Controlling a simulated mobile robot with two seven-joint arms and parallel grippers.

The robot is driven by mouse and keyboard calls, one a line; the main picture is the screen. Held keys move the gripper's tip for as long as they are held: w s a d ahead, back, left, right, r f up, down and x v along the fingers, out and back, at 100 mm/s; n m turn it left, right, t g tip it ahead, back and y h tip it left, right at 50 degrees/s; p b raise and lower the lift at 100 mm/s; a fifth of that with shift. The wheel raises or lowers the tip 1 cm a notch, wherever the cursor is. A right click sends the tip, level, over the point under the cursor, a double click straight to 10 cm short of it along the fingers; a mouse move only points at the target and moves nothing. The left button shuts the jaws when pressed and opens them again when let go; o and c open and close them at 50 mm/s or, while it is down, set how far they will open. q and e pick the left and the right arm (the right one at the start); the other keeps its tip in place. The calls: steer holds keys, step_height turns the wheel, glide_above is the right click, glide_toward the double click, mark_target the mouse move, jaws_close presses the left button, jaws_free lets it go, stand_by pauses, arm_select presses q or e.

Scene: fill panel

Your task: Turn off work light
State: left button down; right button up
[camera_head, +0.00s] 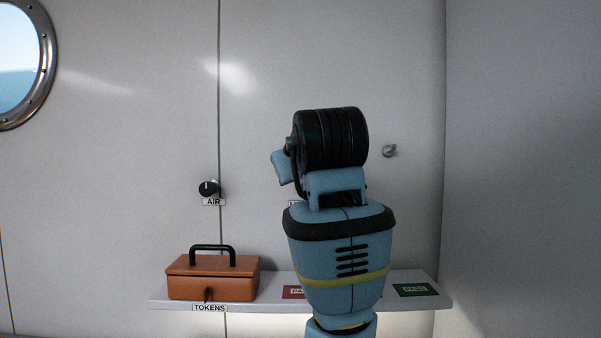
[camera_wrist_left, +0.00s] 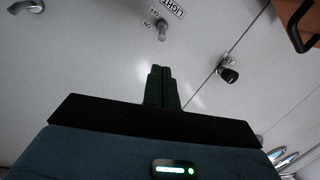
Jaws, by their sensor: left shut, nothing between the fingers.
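The light switch (camera_wrist_left: 162,30) is a small grey lever on the wall in the left wrist view. A LIGHT label (camera_wrist_left: 172,8) and small OFF and ON marks are beside it. I cannot tell which position the lever is in. My left gripper (camera_wrist_left: 161,70) is shut and empty, its fingertips just below the switch in that picture; they look apart from it. In the head view my blue arm with its black wrist hides the switch and the gripper, and only an edge of the label shows. My right gripper is not in view.
A black AIR knob (camera_head: 208,188) is on the wall at left, and a grey wall fitting (camera_head: 389,151) at right. Below, a shelf (camera_head: 430,302) carries an orange TOKENS box (camera_head: 212,281), a red card (camera_head: 292,292) and a green card (camera_head: 415,290). A round window (camera_head: 45,60) is upper left.

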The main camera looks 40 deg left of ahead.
arm_select(q)
steer(key=x, duration=1)
steer(key=shift+w, duration=0.2)
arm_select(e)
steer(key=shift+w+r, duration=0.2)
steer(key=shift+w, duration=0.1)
